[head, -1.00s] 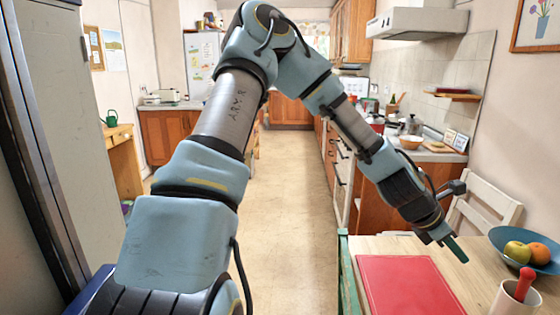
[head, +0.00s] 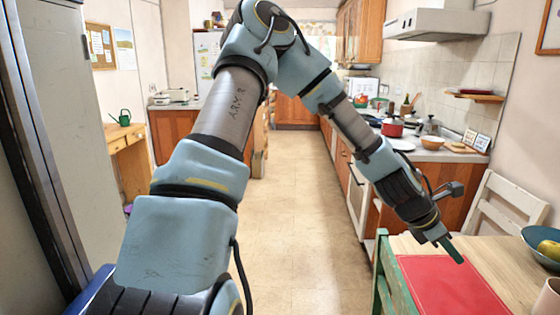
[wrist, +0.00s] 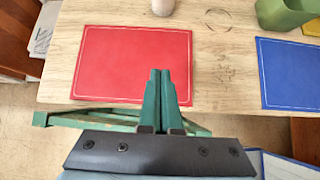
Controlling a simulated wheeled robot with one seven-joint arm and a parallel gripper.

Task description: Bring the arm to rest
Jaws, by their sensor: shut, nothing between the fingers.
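My gripper (head: 455,249) is at the end of my bent arm, to the right in the head view, over the near left part of the wooden table. In the wrist view my gripper (wrist: 160,72) shows its two green fingers side by side and touching, with nothing between them. The fingertips overlap the red placemat (wrist: 132,52) in that view. The red placemat (head: 450,284) also shows in the head view, just below the fingertips. The gripper appears to be above the mat; the exact gap cannot be told.
A white chair (head: 503,208) and a green chair (head: 392,275) stand by the table. A blue bowl with fruit (head: 548,248) is at the right edge. The wrist view shows a blue placemat (wrist: 288,73) and a green container (wrist: 286,12). The floor aisle (head: 305,200) ahead is clear.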

